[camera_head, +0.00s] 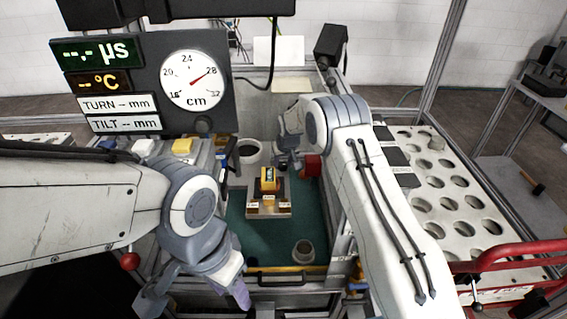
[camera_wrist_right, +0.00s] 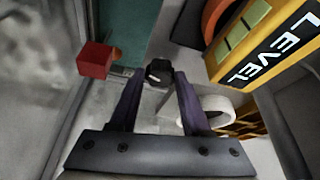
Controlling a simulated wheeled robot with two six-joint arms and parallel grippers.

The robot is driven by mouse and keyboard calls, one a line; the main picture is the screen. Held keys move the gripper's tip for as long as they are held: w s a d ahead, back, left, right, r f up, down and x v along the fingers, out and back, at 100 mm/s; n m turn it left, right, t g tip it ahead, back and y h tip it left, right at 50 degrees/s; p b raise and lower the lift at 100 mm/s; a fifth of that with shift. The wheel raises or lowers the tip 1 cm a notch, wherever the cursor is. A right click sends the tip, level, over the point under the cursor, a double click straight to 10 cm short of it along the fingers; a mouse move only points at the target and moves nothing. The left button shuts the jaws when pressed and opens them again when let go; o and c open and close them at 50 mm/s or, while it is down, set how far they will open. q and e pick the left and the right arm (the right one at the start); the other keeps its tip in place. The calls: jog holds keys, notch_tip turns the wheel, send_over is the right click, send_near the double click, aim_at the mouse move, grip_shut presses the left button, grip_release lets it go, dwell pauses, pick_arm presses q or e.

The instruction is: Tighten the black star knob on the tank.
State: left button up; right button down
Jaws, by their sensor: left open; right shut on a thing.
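The black star knob (camera_wrist_right: 158,72) is between the fingertips of my right gripper (camera_wrist_right: 156,78) in the right wrist view. The gripper is shut on it, and the fingers hide part of its sides. In the head view my right gripper (camera_head: 287,160) is over the far right part of the tank (camera_head: 255,240), a green-floored basin, and mostly hides the knob. My left gripper (camera_head: 197,298) is open and empty at the front left, with its purple fingertip pointing down.
A red block (camera_head: 313,165) sits close to my right gripper. A yellow level (camera_head: 270,178) stands on a block in the tank. A grey cup (camera_head: 303,252) is near the tank's front. A display panel (camera_head: 145,85) stands at the left, a plate with holes (camera_head: 430,185) at the right.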

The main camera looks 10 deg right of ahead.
jog(key=shift+a+f+m+h+b, duration=0.15)
jog(key=shift+m+h+b, duration=0.3)
jog(key=shift+m, duration=0.45)
jog(key=m+h+b, duration=0.1)
jog(key=m+b, duration=0.2)
jog(key=shift+a+m, duration=0.15)
jog(key=shift+m, duration=0.25)
jog(key=m+h+b, duration=0.1)
jog(key=m, duration=0.1)
jog(key=shift+w+m+g, duration=0.1)
jog(key=shift+m+g, duration=0.2)
jog(key=shift+g, duration=0.1)
jog(key=shift+m+g+h, duration=0.4)
jog(key=shift+m+h, duration=0.05)
jog(key=shift+m, duration=0.75)
jog(key=shift+a+m+g, duration=0.1)
jog(key=shift+m+g, duration=0.2)
jog(key=shift+m, duration=0.8)
jog(key=shift+h+p, duration=0.3)
jog(key=shift+c, duration=1.9)
grip_release()
